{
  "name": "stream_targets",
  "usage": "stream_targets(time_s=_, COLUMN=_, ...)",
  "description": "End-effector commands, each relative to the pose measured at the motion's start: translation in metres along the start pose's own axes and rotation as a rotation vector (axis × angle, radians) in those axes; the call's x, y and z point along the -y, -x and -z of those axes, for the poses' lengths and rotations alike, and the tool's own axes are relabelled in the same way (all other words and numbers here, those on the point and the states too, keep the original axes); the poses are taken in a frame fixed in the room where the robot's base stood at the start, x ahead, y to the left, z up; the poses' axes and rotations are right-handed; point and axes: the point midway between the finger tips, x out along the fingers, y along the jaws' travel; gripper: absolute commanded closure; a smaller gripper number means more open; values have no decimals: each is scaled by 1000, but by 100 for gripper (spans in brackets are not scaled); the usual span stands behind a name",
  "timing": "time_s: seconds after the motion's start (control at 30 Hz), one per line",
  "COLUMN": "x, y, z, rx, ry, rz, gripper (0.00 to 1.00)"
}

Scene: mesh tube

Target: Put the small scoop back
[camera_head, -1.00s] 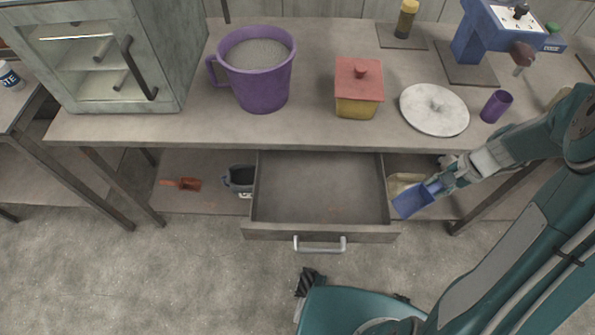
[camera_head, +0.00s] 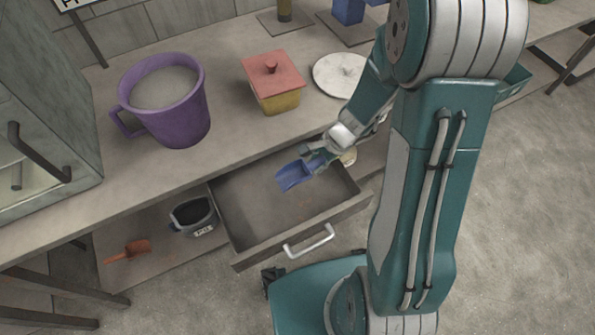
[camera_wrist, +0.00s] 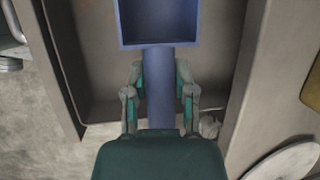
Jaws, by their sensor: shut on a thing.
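A small blue scoop (camera_head: 296,176) is held by its handle in my gripper (camera_head: 318,155). In the head view it is over the open drawer (camera_head: 240,222), near the drawer's back right side. The drawer looks empty inside. In the wrist view the blue scoop (camera_wrist: 158,22) points away from me, and my gripper (camera_wrist: 160,98) is shut around its handle. The drawer floor (camera_wrist: 212,60) shows behind it; how high the scoop is above it I cannot tell. A second scoop, orange-red (camera_head: 128,251), lies on the lower shelf to the left.
A dark container (camera_head: 193,216) stands on the shelf (camera_head: 160,262) just left of the drawer. The drawer's handle (camera_head: 309,241) sticks out in front. On the tabletop are a purple mug (camera_head: 170,110), a red-lidded yellow box (camera_head: 275,88) and a round white lid (camera_head: 338,76).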

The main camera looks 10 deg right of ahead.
Motion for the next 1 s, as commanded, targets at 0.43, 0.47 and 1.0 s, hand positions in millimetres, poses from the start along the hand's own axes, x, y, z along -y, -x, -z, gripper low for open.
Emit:
stream_targets(time_s=0.43, x=28, y=-65, z=5, rx=9, ry=0, rz=2, gripper=100)
stream_targets(time_s=0.47, x=29, y=-69, z=5, rx=8, ry=0, rz=1, gripper=100)
stream_targets(time_s=1.0, x=25, y=-100, z=15, rx=6, ry=1, rz=2, gripper=100)
